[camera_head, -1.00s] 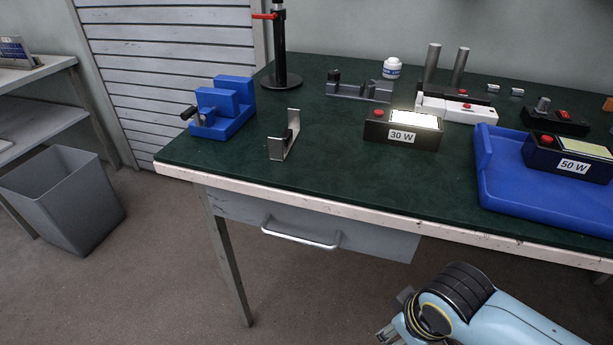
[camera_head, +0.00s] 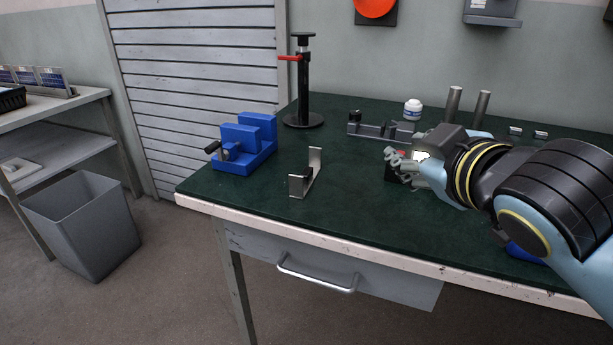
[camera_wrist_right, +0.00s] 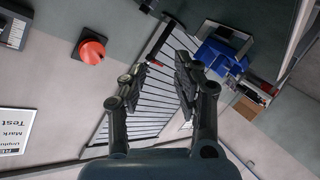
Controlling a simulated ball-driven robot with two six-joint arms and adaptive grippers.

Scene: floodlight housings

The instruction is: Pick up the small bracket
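The small bracket (camera_head: 305,175), a U-shaped piece of bare metal, stands on the green table top near its front left edge. My right gripper (camera_head: 394,168) is over the table to the right of the bracket, clearly apart from it. In the right wrist view the two fingers of the right gripper (camera_wrist_right: 158,88) are spread with nothing between them. My left gripper is in neither view.
A blue vise (camera_head: 245,148) stands left of the bracket, and a black post stand (camera_head: 303,95) behind it. A grey fixture (camera_head: 380,128) and a white bottle (camera_head: 412,109) are at the back. My right arm hides much of the table's right side. Green surface around the bracket is clear.

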